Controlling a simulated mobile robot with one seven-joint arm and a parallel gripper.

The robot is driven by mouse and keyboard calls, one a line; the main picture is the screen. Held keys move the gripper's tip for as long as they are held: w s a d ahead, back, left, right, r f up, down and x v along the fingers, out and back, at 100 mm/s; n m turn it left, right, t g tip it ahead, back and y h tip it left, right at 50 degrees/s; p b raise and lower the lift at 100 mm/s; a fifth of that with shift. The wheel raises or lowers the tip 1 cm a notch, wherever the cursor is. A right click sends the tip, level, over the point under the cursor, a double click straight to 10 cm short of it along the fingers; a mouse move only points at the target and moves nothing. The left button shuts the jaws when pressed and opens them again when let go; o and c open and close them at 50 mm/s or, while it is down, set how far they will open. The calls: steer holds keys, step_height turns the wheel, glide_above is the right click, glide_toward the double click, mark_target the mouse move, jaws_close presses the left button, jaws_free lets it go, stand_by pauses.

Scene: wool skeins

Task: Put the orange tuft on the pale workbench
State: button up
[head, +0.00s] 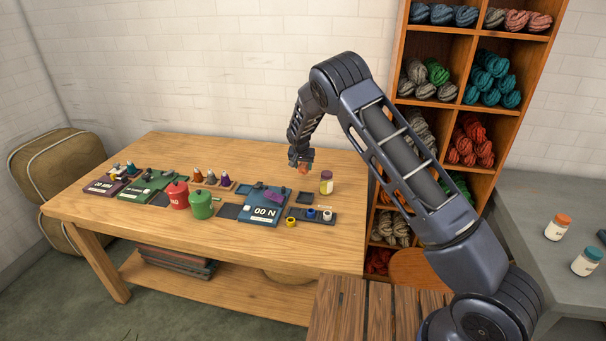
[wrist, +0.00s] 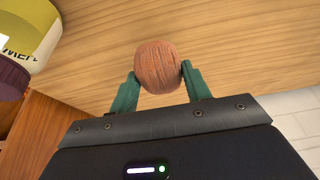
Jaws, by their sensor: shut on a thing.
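The orange tuft (wrist: 158,66) is a small ribbed ball between the two green fingertips of my gripper (wrist: 156,80), which is shut on it. In the head view the tuft (head: 304,168) shows as a small orange spot at the tip of my gripper (head: 302,163). The pale workbench (head: 225,147) is the light wooden table at the left. My gripper is over its right back part, and the bench's wood grain (wrist: 230,45) fills the wrist view behind the tuft. I cannot tell how large the gap below the tuft is.
A yellow-labelled jar with a purple lid (head: 326,183) stands close to the right of my gripper. A wool shelf (head: 443,110) rises at the right. The bench's back middle is clear.

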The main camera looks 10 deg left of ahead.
mark_target(303, 172)
steer(key=shift+f, duration=2.1)
steer(key=o, duration=0.9)
steer(key=shift+f, duration=0.1)
steer(key=shift+o, duration=0.2)
steer(key=v, duration=1.2)
